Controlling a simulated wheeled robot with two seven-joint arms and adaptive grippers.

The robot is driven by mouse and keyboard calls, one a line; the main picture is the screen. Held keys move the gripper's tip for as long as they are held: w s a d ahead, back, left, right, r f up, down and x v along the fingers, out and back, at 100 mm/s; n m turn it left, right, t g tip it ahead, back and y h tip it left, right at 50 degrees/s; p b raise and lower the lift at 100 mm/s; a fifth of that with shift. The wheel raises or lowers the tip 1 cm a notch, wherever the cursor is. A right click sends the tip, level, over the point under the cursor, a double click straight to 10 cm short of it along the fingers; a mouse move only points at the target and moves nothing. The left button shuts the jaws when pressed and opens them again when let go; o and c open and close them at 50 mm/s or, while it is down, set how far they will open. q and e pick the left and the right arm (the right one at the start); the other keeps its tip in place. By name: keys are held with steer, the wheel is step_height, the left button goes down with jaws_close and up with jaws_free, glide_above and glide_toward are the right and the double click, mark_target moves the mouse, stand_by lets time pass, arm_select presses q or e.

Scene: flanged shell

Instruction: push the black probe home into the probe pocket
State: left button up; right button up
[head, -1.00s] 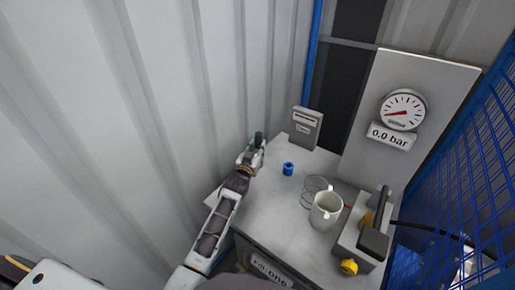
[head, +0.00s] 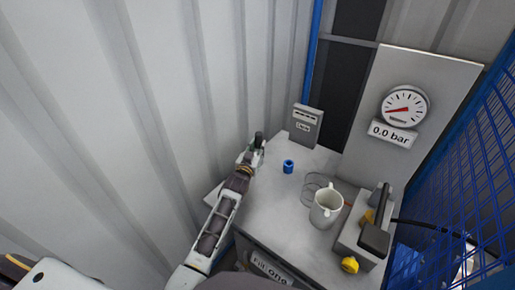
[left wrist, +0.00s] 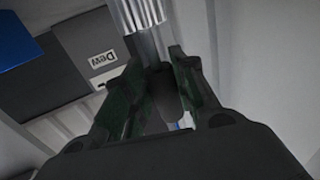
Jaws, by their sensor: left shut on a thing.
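My left gripper (head: 254,153) is over the far left edge of the worktop, close to the corrugated wall. In the left wrist view its two dark green fingers (left wrist: 155,65) are shut on a dark, rounded piece, which looks like the black probe (left wrist: 165,95). A ribbed silver cylinder (left wrist: 138,14) lies in line beyond it; I cannot tell whether they are joined. In the head view a dark cylinder end (head: 259,138) stands up at the fingertips. I cannot make out the probe pocket. My right gripper is not in view.
A grey box marked "Dew" (head: 306,126) stands at the back of the worktop (head: 262,205). A blue cup-like part (head: 288,167), a white mug (head: 325,208) and a device with a yellow knob (head: 349,265) are to the right. A gauge (head: 404,107) reads near zero.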

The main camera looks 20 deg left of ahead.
arm_select(q)
steer(key=shift+f+b, duration=0.65)
steer(key=shift+f, duration=0.5)
stand_by(0.4)
steer(key=o, duration=1.1)
steer(key=shift+f, duration=0.1)
steer(key=shift+o, duration=0.2)
steer(key=shift+s, duration=0.1)
